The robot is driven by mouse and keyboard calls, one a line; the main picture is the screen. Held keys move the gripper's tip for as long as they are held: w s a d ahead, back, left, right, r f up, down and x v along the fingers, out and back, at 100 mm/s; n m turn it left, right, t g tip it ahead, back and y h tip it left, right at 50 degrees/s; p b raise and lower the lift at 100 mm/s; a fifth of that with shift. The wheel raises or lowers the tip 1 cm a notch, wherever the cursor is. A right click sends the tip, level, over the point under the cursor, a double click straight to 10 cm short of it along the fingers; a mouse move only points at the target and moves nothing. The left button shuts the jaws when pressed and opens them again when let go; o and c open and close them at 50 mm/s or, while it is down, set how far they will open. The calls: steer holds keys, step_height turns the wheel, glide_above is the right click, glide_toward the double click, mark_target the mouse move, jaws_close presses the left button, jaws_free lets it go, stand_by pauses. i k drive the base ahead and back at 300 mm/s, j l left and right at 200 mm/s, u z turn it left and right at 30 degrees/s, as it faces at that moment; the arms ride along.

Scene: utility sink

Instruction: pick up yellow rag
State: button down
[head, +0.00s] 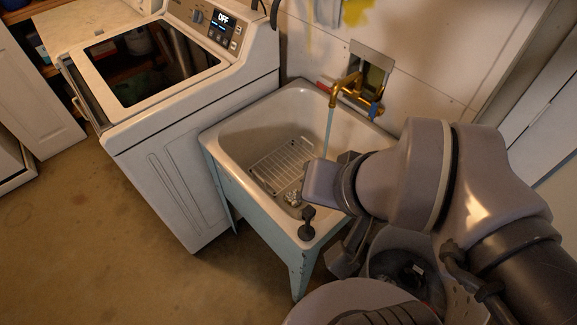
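A yellow patch (356,12) shows at the top edge against the wall, above the sink. It is cut off by the frame, and I cannot tell whether it is the yellow rag. No other yellow cloth is clear in view. My arm reaches in from the right, and its front end, with my gripper (322,184), is over the right side of the sink. The fingers are not clear from here, so I cannot tell whether they are open or shut. My arm hides part of the sink's right side.
The utility sink (222,137) has a wire rack (283,165) inside and a brass faucet (345,88) at its back. A small dark object (308,222) is at its front rim. A washer (160,170) with a dark lid window stands left. The floor (110,255) at front left is clear.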

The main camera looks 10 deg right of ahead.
mark_target(290, 197)
steer(key=j+z, duration=0.3)
steer(key=j, duration=0.4)
steer(key=k+j+z, duration=0.1)
steer(key=j+z, duration=0.15)
steer(key=j, duration=0.45)
steer(key=i+j+z, duration=0.85)
steer(key=j, duration=0.25)
steer(key=i, duration=0.05)
